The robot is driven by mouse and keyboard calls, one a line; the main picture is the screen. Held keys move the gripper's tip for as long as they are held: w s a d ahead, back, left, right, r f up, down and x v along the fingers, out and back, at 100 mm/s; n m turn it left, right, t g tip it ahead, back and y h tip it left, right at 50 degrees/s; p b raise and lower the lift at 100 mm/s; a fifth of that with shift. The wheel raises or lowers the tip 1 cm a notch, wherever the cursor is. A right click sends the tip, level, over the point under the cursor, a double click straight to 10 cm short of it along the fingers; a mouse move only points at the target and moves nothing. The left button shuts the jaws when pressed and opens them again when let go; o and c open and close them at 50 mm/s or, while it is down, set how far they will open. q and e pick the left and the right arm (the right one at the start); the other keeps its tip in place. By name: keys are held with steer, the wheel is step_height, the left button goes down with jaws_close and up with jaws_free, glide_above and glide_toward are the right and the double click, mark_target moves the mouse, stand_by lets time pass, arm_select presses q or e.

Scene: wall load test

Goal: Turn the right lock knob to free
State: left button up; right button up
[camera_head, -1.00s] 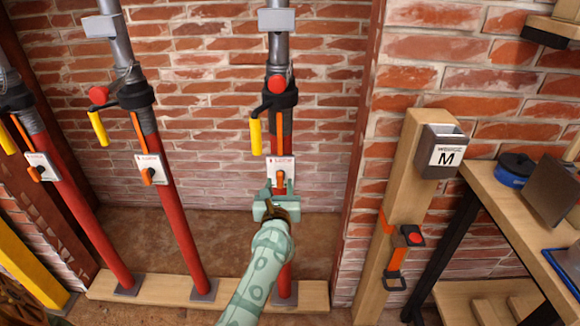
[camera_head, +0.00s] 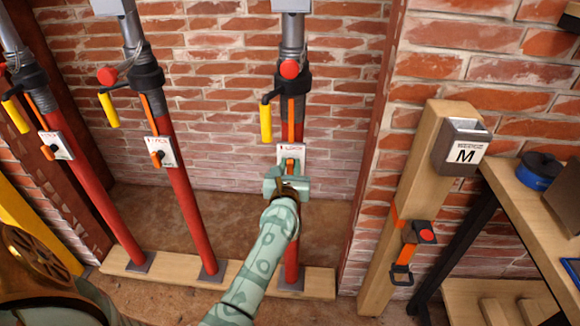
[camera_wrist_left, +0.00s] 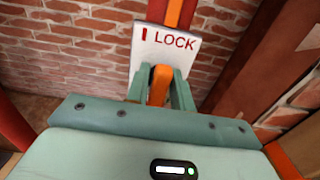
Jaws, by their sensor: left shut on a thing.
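The right prop (camera_head: 291,262) is a red tube with a white lock plate (camera_head: 290,152) on it. The orange lock knob (camera_head: 290,164) is on that plate. My left gripper (camera_head: 288,176) is at the knob, its arm coming up from below. In the left wrist view, the orange knob (camera_wrist_left: 160,84) stands upright between the two green fingers, which are shut on it. The plate (camera_wrist_left: 165,48) above reads "LOCK" beside a red bar. The knob's lower end is hidden behind the gripper body. My right gripper is not in view.
Two similar red props (camera_head: 190,220) with knobs stand to the left. A yellow handle (camera_head: 266,123) hangs above the plate. A wooden post (camera_head: 412,190) with a grey box marked M (camera_head: 462,148) is to the right, beside a workbench (camera_head: 530,215). Brick wall lies behind.

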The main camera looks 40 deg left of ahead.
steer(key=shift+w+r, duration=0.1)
arm_select(q)
steer(key=m+p, duration=0.2)
steer(key=m, duration=0.1)
steer(key=shift+r+m, duration=0.15)
steer(key=shift+m, duration=0.25)
steer(key=m+p, duration=0.1)
steer(key=m, duration=0.1)
steer(key=m+p, duration=0.2)
steer(key=m, duration=0.1)
steer(key=shift+w+d+m, duration=0.1)
steer(key=shift+d+m, duration=0.1)
steer(key=shift+m, duration=0.1)
steer(key=m+p, duration=0.1)
steer(key=m, duration=0.3)
steer(key=shift+f+p, duration=0.2)
steer(key=shift+p, duration=0.2)
steer(key=shift+f+m+p, duration=0.15)
steer(key=shift+m+p, duration=0.2)
steer(key=shift+m, duration=0.75)
steer(key=shift+f+m+p, duration=0.1)
steer(key=shift+m+p, duration=0.2)
steer(key=shift+m, duration=0.8)
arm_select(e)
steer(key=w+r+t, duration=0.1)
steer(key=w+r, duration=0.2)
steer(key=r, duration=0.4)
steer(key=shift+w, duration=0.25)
arm_select(q)
steer(key=shift+d, duration=0.1)
